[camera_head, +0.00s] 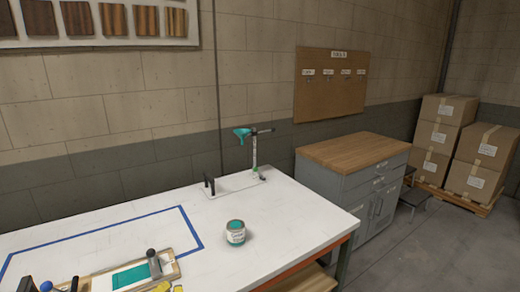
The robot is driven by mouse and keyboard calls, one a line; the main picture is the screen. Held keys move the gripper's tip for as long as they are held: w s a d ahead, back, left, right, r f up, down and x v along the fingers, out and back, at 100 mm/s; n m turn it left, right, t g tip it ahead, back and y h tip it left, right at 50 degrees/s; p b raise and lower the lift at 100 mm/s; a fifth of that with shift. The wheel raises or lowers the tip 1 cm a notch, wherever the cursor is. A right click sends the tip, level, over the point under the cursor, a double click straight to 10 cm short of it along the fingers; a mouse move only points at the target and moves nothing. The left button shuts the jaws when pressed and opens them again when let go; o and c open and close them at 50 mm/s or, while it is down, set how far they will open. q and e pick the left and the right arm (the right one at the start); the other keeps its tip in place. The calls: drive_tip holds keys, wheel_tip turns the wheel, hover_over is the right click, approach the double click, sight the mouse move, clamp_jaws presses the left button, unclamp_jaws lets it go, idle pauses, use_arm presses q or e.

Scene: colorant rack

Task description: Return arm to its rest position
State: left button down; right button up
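Neither of my grippers can be made out in the head view. A small open can of teal colorant (235,232) with a pale label stands upright on the white worktable (130,213). A stand (254,155) with a teal-coated piece at its top rises from a base plate near the table's back edge. A light wooden tray (172,268) with a teal panel (131,276) and a round grey knob (151,253) lies at the bottom left. Small dark parts at the bottom left edge are cut off, and I cannot tell what they are.
Blue tape (195,235) outlines an area on the table's left. A black upright handle (209,185) stands near the stand. A grey cabinet (340,184) with a wooden top, a pegboard (331,85) and stacked cartons (485,146) are at the right. The table's middle is mostly clear.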

use_arm(q)
drive_tip(key=s+a+f+m+g+y, duration=0.2)
drive_tip(key=s+f+g, duration=0.45)
drive_tip(key=f, duration=0.65)
drive_tip(key=s+a+f+g+y, duration=0.2)
drive_tip(key=s+a+f+g, duration=0.15)
drive_tip(key=s, duration=0.35)
drive_tip(key=s+a+f+g+y, duration=0.2)
drive_tip(key=s+a+f+y, duration=0.15)
drive_tip(key=s, duration=0.35)
drive_tip(key=s+d+f+g+h, duration=0.1)
drive_tip(key=s+d+f+h, duration=0.15)
drive_tip(key=f, duration=1.45)
drive_tip(key=s+d+f+g+h, duration=0.1)
drive_tip(key=d+f+g+h, duration=0.15)
drive_tip(key=f, duration=1.45)
drive_tip(key=s+f+n+g, duration=0.2)
drive_tip(key=s+f+n, duration=0.1)
drive_tip(key=s+f, duration=1.5)
drive_tip(key=shift+s+d+f+n, duration=0.25)
drive_tip(key=shift+s+d+n, duration=0.1)
drive_tip(key=shift+s, duration=0.55)
drive_tip(key=shift+h, duration=0.25)
